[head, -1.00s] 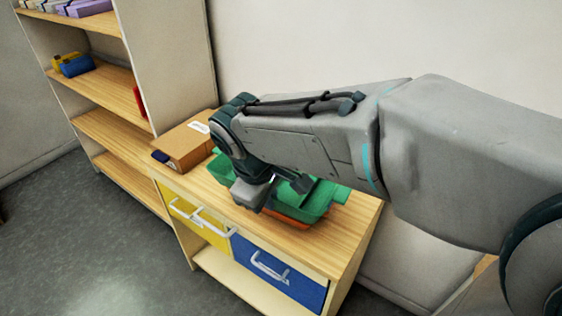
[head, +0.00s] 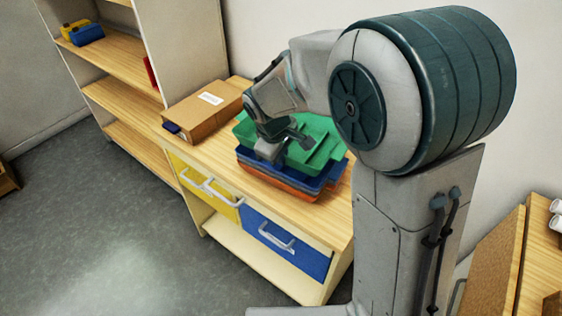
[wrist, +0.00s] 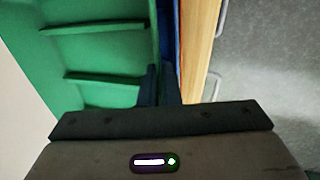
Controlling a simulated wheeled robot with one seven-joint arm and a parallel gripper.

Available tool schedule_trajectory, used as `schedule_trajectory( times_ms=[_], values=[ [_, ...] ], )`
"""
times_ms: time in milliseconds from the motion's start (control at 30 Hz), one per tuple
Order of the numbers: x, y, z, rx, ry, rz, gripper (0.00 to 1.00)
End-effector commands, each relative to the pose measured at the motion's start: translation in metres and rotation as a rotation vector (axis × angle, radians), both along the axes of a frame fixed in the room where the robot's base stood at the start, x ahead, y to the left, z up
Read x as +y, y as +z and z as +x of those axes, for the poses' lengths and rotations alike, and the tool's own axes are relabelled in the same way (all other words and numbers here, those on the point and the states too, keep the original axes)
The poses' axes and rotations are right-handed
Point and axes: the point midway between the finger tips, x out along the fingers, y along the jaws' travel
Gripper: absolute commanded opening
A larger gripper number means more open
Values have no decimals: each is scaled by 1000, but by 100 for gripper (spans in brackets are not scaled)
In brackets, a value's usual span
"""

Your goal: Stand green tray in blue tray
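The green tray (head: 322,137) lies over the blue tray (head: 318,183) on the low cabinet, in the head view. The blue tray's front and right walls show below it; the arm hides part of both trays. My gripper (head: 270,151) is at the green tray's front left side. In the wrist view, the fingers of my gripper (wrist: 160,85) are close together on the green tray's wall (wrist: 153,35), with a strip of the blue tray (wrist: 168,30) beside it. I cannot tell whether the green tray is seated in the blue one.
An orange tray (head: 282,186) lies under the blue tray. A brown cardboard box (head: 203,108) stands on the cabinet (head: 345,215) to the left, with a small dark blue thing (head: 172,127) by it. Shelves (head: 120,95) stand at the left; another wooden surface (head: 540,245) is at the right.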

Motion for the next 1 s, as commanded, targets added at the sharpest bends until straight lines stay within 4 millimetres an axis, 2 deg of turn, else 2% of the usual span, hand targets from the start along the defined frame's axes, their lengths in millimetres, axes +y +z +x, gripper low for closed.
schedule_trajectory(
  times_ms=[100,200,667,767,1000],
  values=[
    [0,-19,-1,4,3,-3,0],
    [0,-27,-1,2,2,-2,0],
    [0,-38,-2,4,0,-2,0],
    [-1,-37,-2,7,-1,-4,25],
    [-1,-40,-4,13,0,-6,25]
  ],
)
